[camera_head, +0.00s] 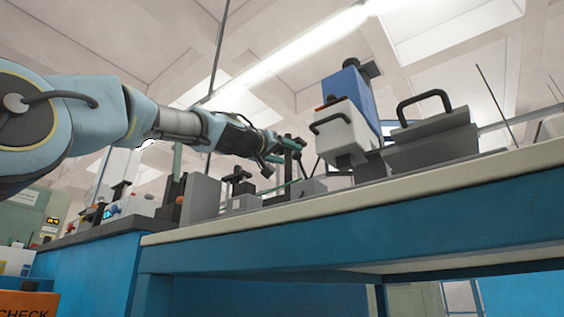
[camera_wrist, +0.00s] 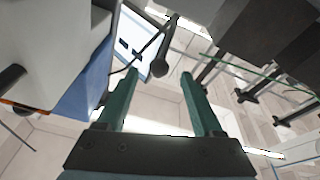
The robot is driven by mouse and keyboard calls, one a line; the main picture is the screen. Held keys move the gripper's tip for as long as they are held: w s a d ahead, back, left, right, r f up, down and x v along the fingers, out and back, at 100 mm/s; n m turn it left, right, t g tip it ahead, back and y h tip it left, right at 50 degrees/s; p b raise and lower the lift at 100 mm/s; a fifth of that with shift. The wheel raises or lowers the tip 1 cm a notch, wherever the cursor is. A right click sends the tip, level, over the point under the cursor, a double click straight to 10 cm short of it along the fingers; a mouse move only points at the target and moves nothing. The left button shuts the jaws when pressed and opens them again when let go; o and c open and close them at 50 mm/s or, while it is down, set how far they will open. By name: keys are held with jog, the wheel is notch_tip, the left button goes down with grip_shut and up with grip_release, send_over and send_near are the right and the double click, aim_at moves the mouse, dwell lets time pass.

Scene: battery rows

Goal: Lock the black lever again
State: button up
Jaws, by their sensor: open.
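A black lever with a round knob (camera_wrist: 160,68) shows in the wrist view. Its knob lies between the tips of my green fingers, with a gap on each side, and its rod runs up and to the right. My gripper (camera_wrist: 158,75) is open and holds nothing. In the head view my gripper (camera_head: 294,143) reaches in from the left above the bench, close to a dark upright post. The lever's base and whether it is locked are hard to make out in either view.
A blue and white device (camera_head: 345,125) with a black handle stands just right of my gripper. A grey block with a black handle (camera_head: 430,145) stands further right. Grey fixtures (camera_head: 201,197) stand below my arm on the bench (camera_head: 350,205). A thin green cable (camera_wrist: 225,66) crosses the wrist view.

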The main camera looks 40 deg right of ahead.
jog(key=shift+s+a, duration=0.1)
jog(key=shift+a, duration=0.65)
jog(key=shift+s+a+f, duration=0.15)
jog(key=shift+a+f, duration=0.05)
